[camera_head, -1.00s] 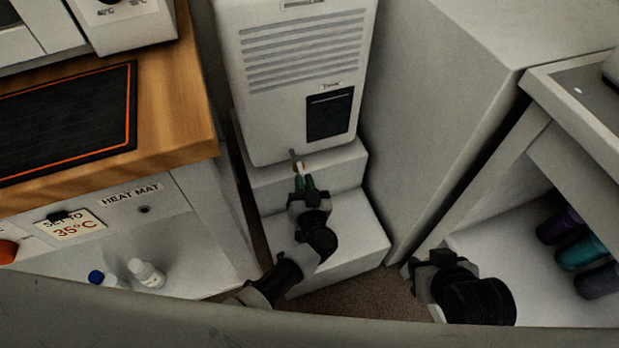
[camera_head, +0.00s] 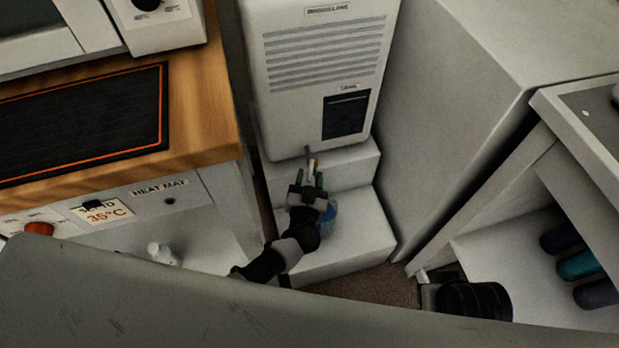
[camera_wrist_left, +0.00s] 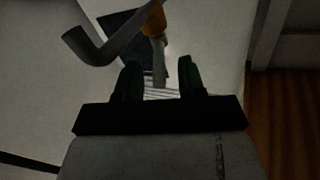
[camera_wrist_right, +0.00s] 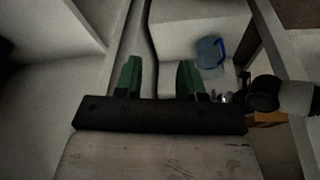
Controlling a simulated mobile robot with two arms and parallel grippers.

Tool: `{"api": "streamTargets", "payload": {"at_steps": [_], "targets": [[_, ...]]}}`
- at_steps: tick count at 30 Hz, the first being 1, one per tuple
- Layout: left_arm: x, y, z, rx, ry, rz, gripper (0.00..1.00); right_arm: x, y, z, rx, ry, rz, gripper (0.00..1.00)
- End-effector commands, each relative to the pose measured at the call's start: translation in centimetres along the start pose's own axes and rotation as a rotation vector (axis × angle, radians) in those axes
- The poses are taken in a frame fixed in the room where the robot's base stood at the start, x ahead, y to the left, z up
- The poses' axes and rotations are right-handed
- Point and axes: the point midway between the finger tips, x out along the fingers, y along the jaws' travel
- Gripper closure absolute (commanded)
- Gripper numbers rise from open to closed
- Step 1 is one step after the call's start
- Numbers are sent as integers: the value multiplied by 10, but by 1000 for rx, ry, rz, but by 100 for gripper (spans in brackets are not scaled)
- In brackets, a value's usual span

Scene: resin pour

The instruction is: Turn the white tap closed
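The white tap (camera_wrist_left: 157,55) sticks out below the front of the white wall unit (camera_head: 316,80), with an orange collar (camera_wrist_left: 154,20) at its base. A bent grey spout (camera_wrist_left: 98,46) is beside it. In the head view the tap is small and pale, just ahead of my left gripper (camera_head: 307,179). My left gripper (camera_wrist_left: 157,80) is open, its green-padded fingers apart. The tap's end lies in line with the gap between them; I cannot tell whether they touch. My right gripper (camera_wrist_right: 158,80) is open and empty, low at the right, away from the tap.
A blue container (camera_wrist_right: 210,52) stands on the white step (camera_head: 350,235) under the unit, partly hidden by my left arm in the head view (camera_head: 328,218). A counter with a heat mat (camera_head: 80,125) is at left. A shelf with dark bottles (camera_head: 578,264) is at right.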

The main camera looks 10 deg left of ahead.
Motion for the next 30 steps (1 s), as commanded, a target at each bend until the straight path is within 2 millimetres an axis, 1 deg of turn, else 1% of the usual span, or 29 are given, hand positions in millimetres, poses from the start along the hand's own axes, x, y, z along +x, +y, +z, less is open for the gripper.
{"api": "streamTargets", "payload": {"at_steps": [7,10,11,12,14,21,25,30], "targets": [[-2,1,2,1,-5,2,61,0,0,0,0,1,0,61],[-8,1,2,0,-6,3,61,-1,0,-2,0,6,0,61],[-11,1,1,0,-6,3,61,2,0,-1,0,2,-1,61],[-16,1,1,0,-7,3,61,12,-1,0,-1,-8,-2,61],[-26,1,1,0,-8,3,61,22,-1,2,-1,-16,-4,61],[-75,0,0,1,-7,2,61,60,-3,8,-4,-34,-7,61],[-95,0,1,1,-6,1,61,73,-4,12,-5,-41,-8,61],[-107,0,1,0,-3,1,61,81,-4,15,-6,-43,-8,61]]}}
